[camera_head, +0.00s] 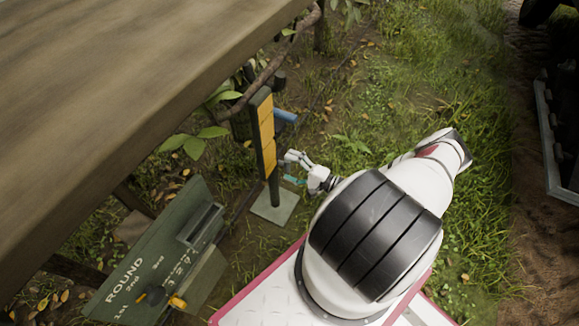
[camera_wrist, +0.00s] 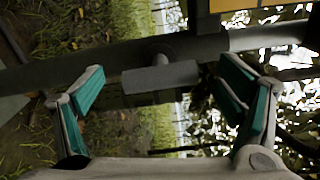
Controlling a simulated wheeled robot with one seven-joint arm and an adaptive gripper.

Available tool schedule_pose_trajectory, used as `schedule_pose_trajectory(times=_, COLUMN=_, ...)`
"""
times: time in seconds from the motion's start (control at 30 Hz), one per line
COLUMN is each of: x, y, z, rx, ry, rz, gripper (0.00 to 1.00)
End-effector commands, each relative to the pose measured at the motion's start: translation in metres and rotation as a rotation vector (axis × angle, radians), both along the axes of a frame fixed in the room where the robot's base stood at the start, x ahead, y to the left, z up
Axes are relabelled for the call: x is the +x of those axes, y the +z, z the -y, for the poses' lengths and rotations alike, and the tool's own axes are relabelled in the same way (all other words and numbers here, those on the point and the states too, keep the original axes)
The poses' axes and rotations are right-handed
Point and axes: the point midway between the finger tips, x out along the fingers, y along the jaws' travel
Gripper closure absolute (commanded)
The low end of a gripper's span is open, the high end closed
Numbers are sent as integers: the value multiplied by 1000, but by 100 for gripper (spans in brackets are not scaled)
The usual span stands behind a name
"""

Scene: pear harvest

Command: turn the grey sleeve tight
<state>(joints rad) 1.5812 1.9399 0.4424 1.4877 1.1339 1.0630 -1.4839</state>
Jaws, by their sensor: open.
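In the wrist view a grey pipe runs across the picture. Its thicker middle part looks like the grey sleeve (camera_wrist: 200,47), though its ends are hard to tell. A short stub with a grey crossbar (camera_wrist: 160,77) sticks out from it towards me. My gripper (camera_wrist: 167,88) is open, with one teal-padded finger on each side of the crossbar. The fingers appear apart from it. In the head view my gripper (camera_head: 291,168) is just right of the yellow-panelled post (camera_head: 266,135). The sleeve cannot be made out clearly there.
A blue pipe end (camera_head: 286,116) sticks out right of the post, above my gripper. A wooden beam (camera_head: 120,90) fills the upper left. A green box marked ROUND (camera_head: 150,265) stands at lower left. Open grass (camera_head: 400,90) lies to the right.

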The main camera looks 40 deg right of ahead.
Motion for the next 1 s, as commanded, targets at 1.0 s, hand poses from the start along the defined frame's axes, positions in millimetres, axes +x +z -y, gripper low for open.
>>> schedule_pose_trajectory(times=1.0, x=-111, y=0, z=40, rx=-1, ry=0, rz=-1, gripper=13)
